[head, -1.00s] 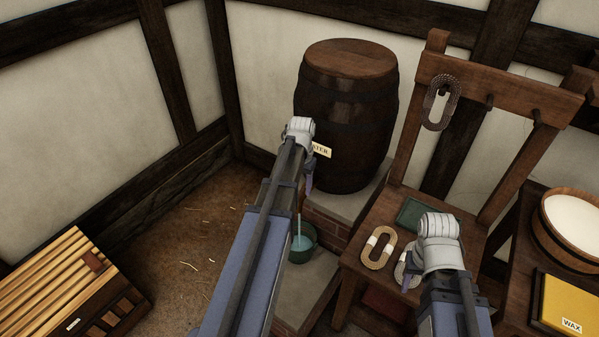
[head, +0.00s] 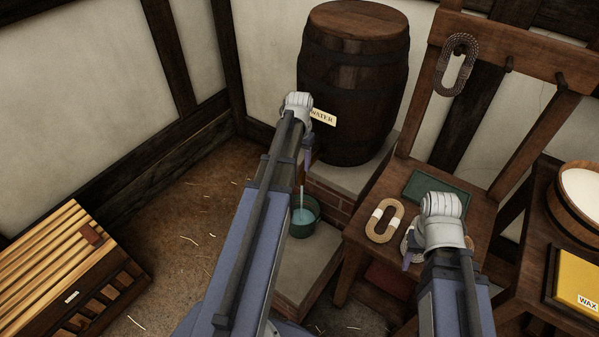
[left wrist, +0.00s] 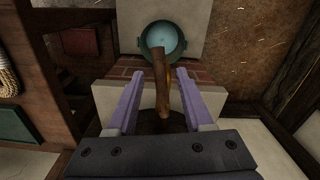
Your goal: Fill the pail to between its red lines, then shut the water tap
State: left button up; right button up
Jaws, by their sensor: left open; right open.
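The green pail (head: 304,226) stands on a low stone ledge below the barrel (head: 352,85), with pale blue water inside. A thin stream of water (head: 301,185) falls into it. Its red lines cannot be made out. My left gripper (left wrist: 160,74) is open, its purple fingers on either side of a brown wooden part of the tap (left wrist: 162,88), with gaps showing. In the left wrist view the pail (left wrist: 145,47) lies beyond the fingertips. In the head view my left arm hides most of the tap. My right gripper (head: 408,256) is open above the wooden chair-like bench.
A "WATER" label (head: 322,117) hangs at the barrel. The bench (head: 362,255) holds a rope coil (head: 384,220) and a green slab (head: 437,190). A yellow wax box (head: 578,285) and wooden tub are at right. A slatted chest (head: 55,262) stands left; floor between is open.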

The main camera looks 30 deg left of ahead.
pick_arm(q)
notch_tip(320, 180, down, 2)
jog(key=shift+b, duration=0.5)
jog(key=shift+r, duration=0.1)
jog(key=shift+c, duration=0.3)
grip_shut()
dwell(0.7)
